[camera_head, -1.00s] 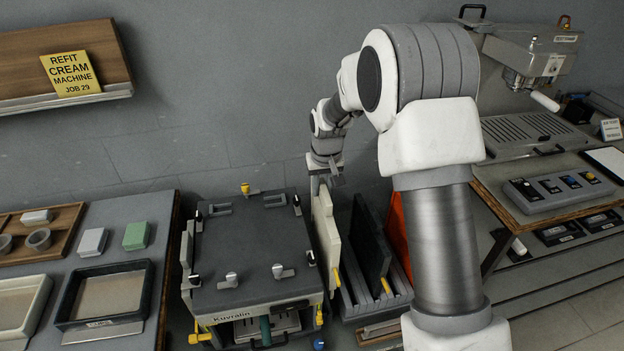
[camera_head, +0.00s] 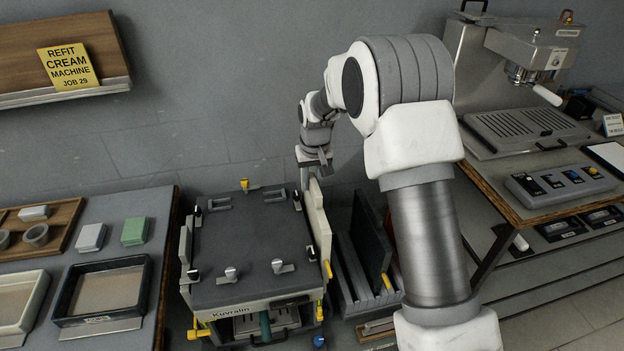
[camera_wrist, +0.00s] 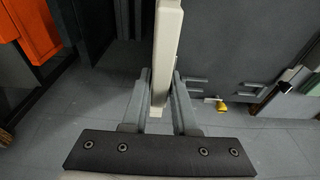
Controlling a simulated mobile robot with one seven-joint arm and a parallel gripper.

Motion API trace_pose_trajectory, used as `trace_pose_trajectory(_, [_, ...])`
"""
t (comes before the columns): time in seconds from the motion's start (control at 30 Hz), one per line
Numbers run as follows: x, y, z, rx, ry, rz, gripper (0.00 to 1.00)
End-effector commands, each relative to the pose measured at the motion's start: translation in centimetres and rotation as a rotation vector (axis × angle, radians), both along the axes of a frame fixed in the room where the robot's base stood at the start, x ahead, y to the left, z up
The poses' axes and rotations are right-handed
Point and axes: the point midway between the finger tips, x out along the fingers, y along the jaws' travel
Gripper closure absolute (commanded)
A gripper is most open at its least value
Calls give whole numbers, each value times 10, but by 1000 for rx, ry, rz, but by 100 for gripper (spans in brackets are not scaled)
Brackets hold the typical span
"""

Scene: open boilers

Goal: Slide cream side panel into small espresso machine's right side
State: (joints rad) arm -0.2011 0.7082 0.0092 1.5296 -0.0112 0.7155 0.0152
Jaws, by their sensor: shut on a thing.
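The small espresso machine (camera_head: 245,250), with a dark grey top and the name Kuvralin on its front, stands in the middle of the head view. The cream side panel (camera_head: 318,225) stands upright along its right side, very close to it; I cannot tell whether it is seated. It also shows edge-on in the wrist view (camera_wrist: 166,45). My gripper (camera_wrist: 159,100) is shut on the panel's back end, one finger on each side. In the head view my gripper (camera_head: 312,170) is at the machine's back right corner. Yellow latches (camera_head: 320,311) show near its front right.
A rack (camera_head: 365,285) holding a dark panel (camera_head: 371,240) stands just right of the cream panel. An orange panel (camera_wrist: 38,30) shows in the wrist view. A side table with trays (camera_head: 102,295) is at left. A larger espresso machine (camera_head: 520,75) stands at right.

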Motion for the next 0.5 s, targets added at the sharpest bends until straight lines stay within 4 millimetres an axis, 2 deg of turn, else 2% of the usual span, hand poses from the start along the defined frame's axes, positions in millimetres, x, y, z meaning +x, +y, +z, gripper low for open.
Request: trace_pose_trajectory(0.5, [1,0,-31,0,-2,0,100])
